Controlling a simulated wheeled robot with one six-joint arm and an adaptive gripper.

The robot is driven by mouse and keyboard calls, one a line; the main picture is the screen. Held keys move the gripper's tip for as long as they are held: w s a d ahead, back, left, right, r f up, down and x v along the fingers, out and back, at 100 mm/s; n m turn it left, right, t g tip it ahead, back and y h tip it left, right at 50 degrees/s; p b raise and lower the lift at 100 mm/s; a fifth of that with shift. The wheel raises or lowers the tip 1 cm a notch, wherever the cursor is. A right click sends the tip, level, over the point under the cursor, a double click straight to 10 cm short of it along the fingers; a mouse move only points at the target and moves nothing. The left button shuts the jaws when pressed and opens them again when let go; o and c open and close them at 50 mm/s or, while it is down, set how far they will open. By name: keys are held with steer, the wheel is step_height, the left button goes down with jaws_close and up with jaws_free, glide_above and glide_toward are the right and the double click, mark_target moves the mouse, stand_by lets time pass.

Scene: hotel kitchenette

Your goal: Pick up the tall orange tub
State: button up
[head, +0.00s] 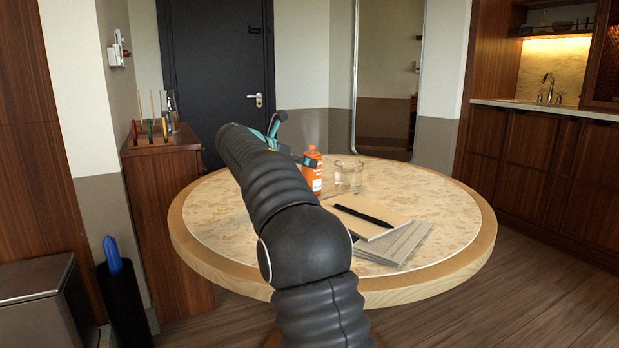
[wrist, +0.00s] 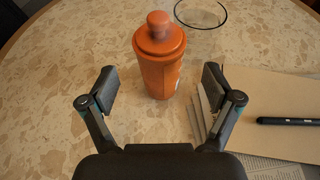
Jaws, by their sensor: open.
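The tall orange tub (head: 312,172) stands upright on the round table, beside a clear glass and partly behind my arm in the head view. In the wrist view the orange tub (wrist: 158,62) has a rounded knob on its lid and stands just beyond my fingertips, roughly centred between them. My gripper (wrist: 158,95) is open and empty, one finger to each side of the near space in front of the tub. In the head view my gripper (head: 290,142) shows only in part, above the table to the left of the tub.
A clear glass (head: 349,176) stands close to the right of the tub. A notebook (head: 358,226) with a black pen (head: 363,216) lies on grey papers (head: 408,243) further right. The left part of the round table (head: 215,215) is bare. A wooden cabinet (head: 160,220) stands left of the table.

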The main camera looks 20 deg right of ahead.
mark_target(312, 175)
steer(key=shift+f+b+x, duration=0.15)
steer(key=shift+b+x, duration=0.1)
steer(key=shift+x, duration=1.2)
steer(key=shift+f+b+x, duration=0.1)
steer(key=shift+b+x, duration=0.1)
steer(key=shift+x, duration=1.3)
steer(key=shift+s+a+r, duration=0.1)
steer(key=c, duration=1.6)
